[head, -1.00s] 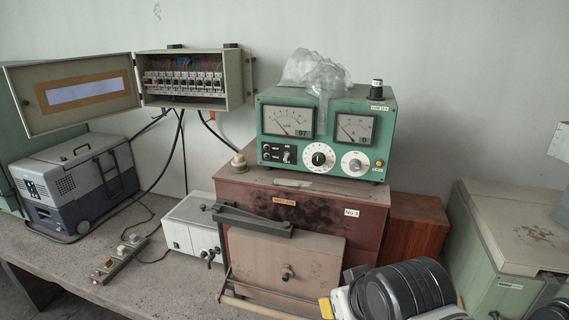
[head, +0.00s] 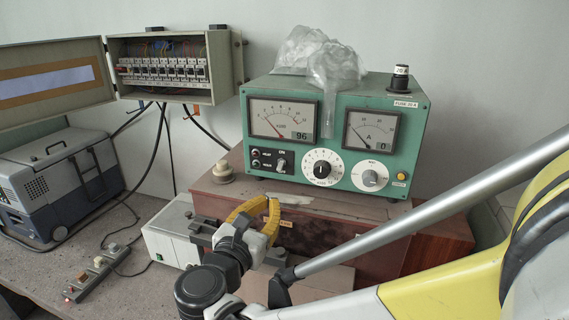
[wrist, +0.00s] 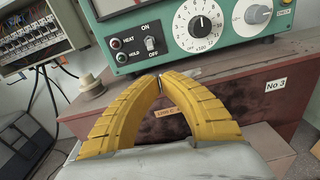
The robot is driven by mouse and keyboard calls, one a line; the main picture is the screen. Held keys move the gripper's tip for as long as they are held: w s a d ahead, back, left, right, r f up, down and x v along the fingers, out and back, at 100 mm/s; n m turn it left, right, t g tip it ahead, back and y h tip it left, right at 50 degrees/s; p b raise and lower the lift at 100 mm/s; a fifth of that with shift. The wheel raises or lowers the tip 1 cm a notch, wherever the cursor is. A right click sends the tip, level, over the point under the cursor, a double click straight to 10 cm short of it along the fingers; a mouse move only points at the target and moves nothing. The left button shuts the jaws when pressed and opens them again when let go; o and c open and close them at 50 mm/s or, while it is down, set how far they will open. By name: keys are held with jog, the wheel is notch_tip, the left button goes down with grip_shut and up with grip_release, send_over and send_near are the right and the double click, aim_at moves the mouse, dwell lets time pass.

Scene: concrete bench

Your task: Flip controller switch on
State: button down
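The controller is a green box (head: 333,135) with two dial meters, standing on a dark red case. Its toggle switch (head: 281,164) is at the lower left of the front panel. In the wrist view the switch (wrist: 151,44) shows under an "ON" label, with its pale lever seeming to point down. My gripper (head: 272,200) has yellow fingers, in front of and below the switch. In the wrist view my gripper (wrist: 160,78) has its fingertips together with nothing between them. The tips are just below the panel, apart from the switch.
The red case (head: 345,230) is below. A plastic bag (head: 335,65) drapes over the controller's top. An open breaker box (head: 225,75) hangs at left.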

aim_at(280, 173)
jog(key=shift+w+a+r+n+t, duration=0.1)
jog(key=shift+a+r+n+t, duration=0.15)
jog(key=shift+a+n+t, duration=0.35)
jog(key=shift+a, duration=0.1)
jog(key=x, duration=1)
jog(key=shift+f, duration=0.15)
